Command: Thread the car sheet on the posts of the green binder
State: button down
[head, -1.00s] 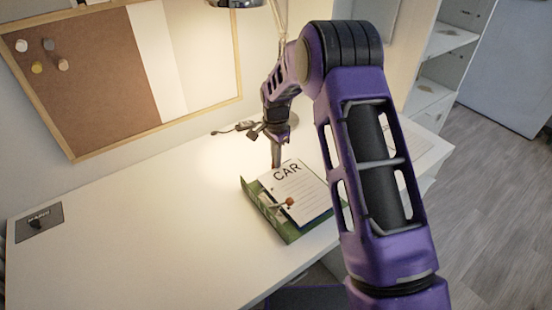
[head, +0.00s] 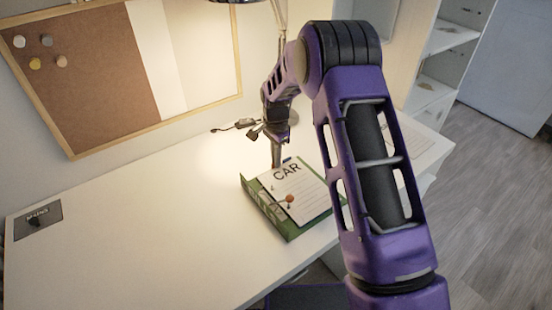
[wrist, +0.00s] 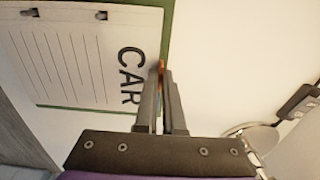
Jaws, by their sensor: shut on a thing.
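The green binder (head: 286,231) lies on the white desk, left of my forearm. The white car sheet (head: 301,190), with large "CAR" lettering and ruled lines, covers most of it. In the wrist view the sheet (wrist: 75,55) lies over the green cover. Two short grey posts (wrist: 29,12) (wrist: 101,15) show at the sheet's edge; I cannot tell whether they pass through its holes. My gripper (head: 277,166) is at the CAR end, and its fingers (wrist: 161,75) are shut on the sheet's edge there. The contact itself is partly hidden by the fingers.
A lamp (head: 283,35) stands behind my arm; its base (wrist: 258,138) shows in the wrist view. A dark card (head: 38,221) lies at the far left. A corkboard (head: 80,75) hangs behind.

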jog(key=c, duration=0.9)
grip_release()
jog(key=shift+c, duration=0.2)
jog(key=shift+r, duration=0.1)
notch_tip(320, 180, up, 17)
jog(key=p, duration=0.2)
jog(key=shift+r, duration=0.1)
